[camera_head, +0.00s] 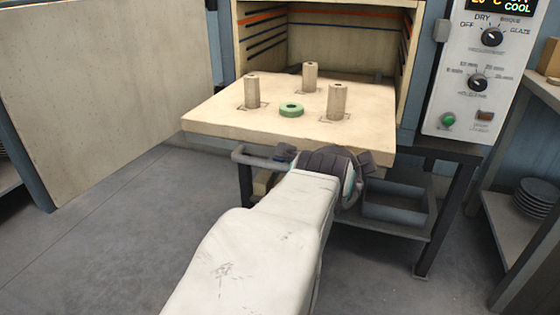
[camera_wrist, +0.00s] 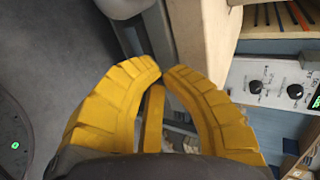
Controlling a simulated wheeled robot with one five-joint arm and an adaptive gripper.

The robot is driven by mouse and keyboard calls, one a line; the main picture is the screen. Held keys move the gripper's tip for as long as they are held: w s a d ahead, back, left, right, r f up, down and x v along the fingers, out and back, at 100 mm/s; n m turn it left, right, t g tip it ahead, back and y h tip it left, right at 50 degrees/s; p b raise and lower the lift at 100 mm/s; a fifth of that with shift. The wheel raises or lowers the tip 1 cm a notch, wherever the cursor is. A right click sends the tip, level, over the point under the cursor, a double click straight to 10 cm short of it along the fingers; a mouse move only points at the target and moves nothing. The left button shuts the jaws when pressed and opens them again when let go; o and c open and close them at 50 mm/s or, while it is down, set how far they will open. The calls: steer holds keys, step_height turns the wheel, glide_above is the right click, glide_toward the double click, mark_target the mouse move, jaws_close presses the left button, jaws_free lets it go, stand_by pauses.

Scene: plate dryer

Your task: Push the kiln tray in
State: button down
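The cream kiln tray (camera_head: 225,122) is pulled out in front of the open kiln chamber (camera_head: 335,45). It carries three upright posts and a green ring (camera_head: 291,109). A grey handle bar (camera_head: 250,157) runs along its front edge. My gripper (camera_wrist: 163,74) is at the front of the tray by the handle, below the tray top. In the wrist view its yellow fingertips meet or nearly meet, with nothing visible between them. The tray's pale edge (camera_wrist: 205,40) is close beyond the fingertips. The head view hides the fingertips behind my arm, and contact with the handle is unclear.
The kiln door (camera_head: 110,90) stands open at the left. A control panel (camera_head: 488,75) is at the right of the chamber. A stand with a grey bin (camera_head: 398,208) is under the tray. A shelf with stacked plates (camera_head: 537,195) is at far right. The left floor is clear.

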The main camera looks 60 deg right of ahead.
steer(key=shift+w+d, duration=0.25)
steer(key=shift+d, duration=0.7)
steer(key=shift+d, duration=0.1)
